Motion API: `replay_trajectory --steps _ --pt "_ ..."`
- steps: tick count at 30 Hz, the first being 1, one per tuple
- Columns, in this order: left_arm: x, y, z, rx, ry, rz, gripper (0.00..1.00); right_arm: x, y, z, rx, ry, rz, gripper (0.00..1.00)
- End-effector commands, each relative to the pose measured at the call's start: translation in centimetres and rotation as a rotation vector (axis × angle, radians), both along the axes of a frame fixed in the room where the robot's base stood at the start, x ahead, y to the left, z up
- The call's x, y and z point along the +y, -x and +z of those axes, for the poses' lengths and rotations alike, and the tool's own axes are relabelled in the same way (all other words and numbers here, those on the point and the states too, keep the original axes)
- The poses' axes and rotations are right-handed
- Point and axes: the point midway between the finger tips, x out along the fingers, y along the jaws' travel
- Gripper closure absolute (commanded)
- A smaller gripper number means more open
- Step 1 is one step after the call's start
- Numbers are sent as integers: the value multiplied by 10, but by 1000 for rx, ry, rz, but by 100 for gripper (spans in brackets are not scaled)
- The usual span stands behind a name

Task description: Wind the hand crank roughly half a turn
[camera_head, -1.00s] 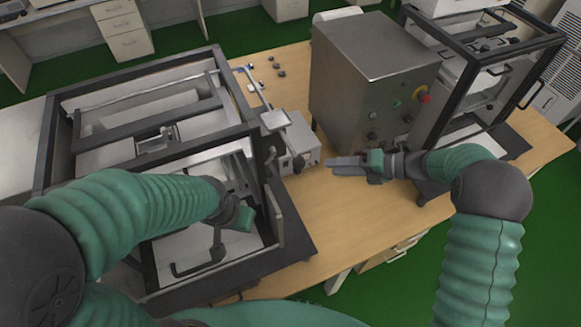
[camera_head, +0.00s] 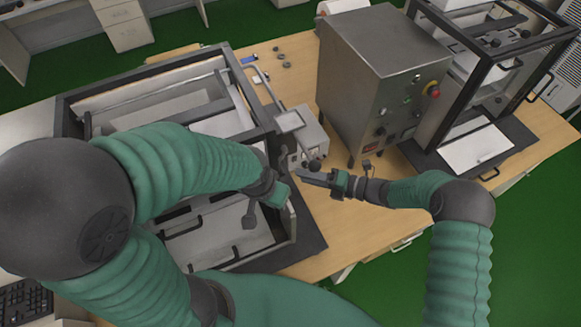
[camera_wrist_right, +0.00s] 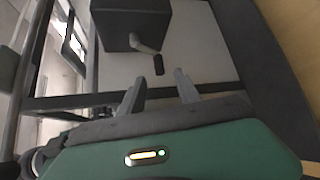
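The hand crank (camera_wrist_right: 146,48) shows in the right wrist view as a short metal arm with a black grip (camera_wrist_right: 158,65), on a dark box (camera_wrist_right: 124,24). My right gripper (camera_wrist_right: 159,82) is open there, with the crank's grip just beyond and between its two fingertips, apparently untouched. In the head view my right gripper (camera_head: 305,176) is beside a small pale box (camera_head: 304,134) with a dark round knob (camera_head: 313,166) close to the fingertips. My left gripper (camera_head: 275,188) is at the framed machine's right side; its fingers are not clear.
A framed machine (camera_head: 65,128) fills the left of the table (camera_head: 340,235). A steel control cabinet (camera_head: 375,45) with a red button (camera_head: 434,92) stands behind my right arm. Another black-framed machine (camera_head: 545,50) is at the right. The table front is clear.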

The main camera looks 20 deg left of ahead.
Motion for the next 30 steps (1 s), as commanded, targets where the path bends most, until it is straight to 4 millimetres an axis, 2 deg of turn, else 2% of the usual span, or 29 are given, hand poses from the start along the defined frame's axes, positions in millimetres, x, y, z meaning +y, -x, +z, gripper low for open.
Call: replay_trajectory --steps 1,3,7,12,18,27,30 --pt "0 0 10 0 0 1 100 14 2 1 1 0 4 60" --pt "0 0 15 0 0 1 100 31 3 -4 2 2 3 60" --pt "0 0 20 0 0 1 100 51 3 -10 1 2 3 60" --pt "0 0 21 0 0 2 100 58 2 -14 0 0 1 60" --pt "0 0 20 0 0 1 100 55 2 -14 0 -3 2 60" --pt "0 0 21 0 0 1 100 58 2 -15 0 1 1 100" --pt "0 0 21 0 0 1 100 59 2 -15 0 1 2 100"
